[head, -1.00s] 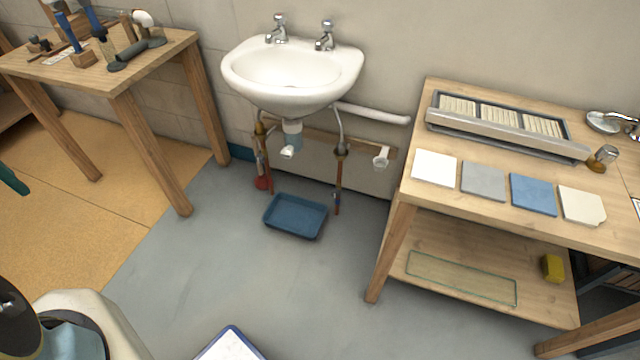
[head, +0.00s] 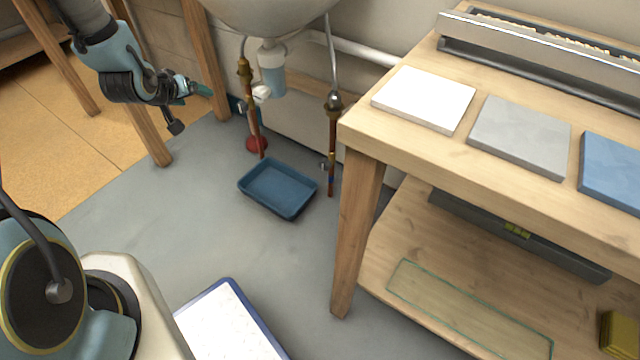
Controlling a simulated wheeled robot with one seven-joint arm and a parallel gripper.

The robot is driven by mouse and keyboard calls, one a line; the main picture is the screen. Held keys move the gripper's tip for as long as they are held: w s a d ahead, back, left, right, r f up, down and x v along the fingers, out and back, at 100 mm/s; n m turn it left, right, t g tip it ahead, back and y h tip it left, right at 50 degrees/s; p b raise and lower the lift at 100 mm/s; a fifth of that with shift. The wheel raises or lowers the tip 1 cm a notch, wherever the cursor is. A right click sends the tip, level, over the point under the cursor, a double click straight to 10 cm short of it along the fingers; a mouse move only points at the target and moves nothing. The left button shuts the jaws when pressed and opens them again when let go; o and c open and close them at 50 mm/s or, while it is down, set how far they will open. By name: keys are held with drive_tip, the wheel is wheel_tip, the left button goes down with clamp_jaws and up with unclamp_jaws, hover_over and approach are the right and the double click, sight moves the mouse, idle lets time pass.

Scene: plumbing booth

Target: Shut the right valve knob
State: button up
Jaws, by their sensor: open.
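The right copper pipe (head: 333,140) runs down from the sink to near the floor, with a small grey valve knob (head: 323,166) on its lower part. The knob is small in the head view, so how far it is turned cannot be told. The left copper pipe (head: 254,115) has a red round piece (head: 257,144) low down. My gripper (head: 192,106) is open and empty at the upper left, left of both pipes. It is well apart from the right knob, and the left pipe lies between them.
The sink (head: 275,12) hangs above the pipes. A blue tray (head: 278,188) lies on the floor below. A wooden workbench (head: 357,210) stands close to the right pipe. A table leg (head: 205,60) stands behind my gripper.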

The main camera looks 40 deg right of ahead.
drive_tip(key=s+d+f+m+h+b, duration=0.1)
drive_tip(key=s+d+f+h+b, duration=0.2)
drive_tip(key=d+f+b, duration=0.45)
drive_tip(key=s+d+f+h+b, duration=0.2)
drive_tip(key=d+f+b, duration=0.25)
drive_tip(key=f, duration=0.65)
drive_tip(key=g+h+b, duration=0.2)
drive_tip(key=h+b, duration=0.4)
drive_tip(key=b, duration=0.6)
approach(323, 168)
drive_tip(key=b+x, duration=0.4)
drive_tip(key=x, duration=0.5)
drive_tip(key=shift+w+d+r, duration=0.1)
drive_tip(key=shift+w+d, duration=0.05)
drive_tip(key=shift+d, duration=0.2)
drive_tip(key=shift+w+d+r, duration=0.1)
drive_tip(key=shift+w+d, duration=0.05)
drive_tip(key=shift+d, duration=0.5)
drive_tip(key=shift+c, duration=0.3)
clamp_jaws()
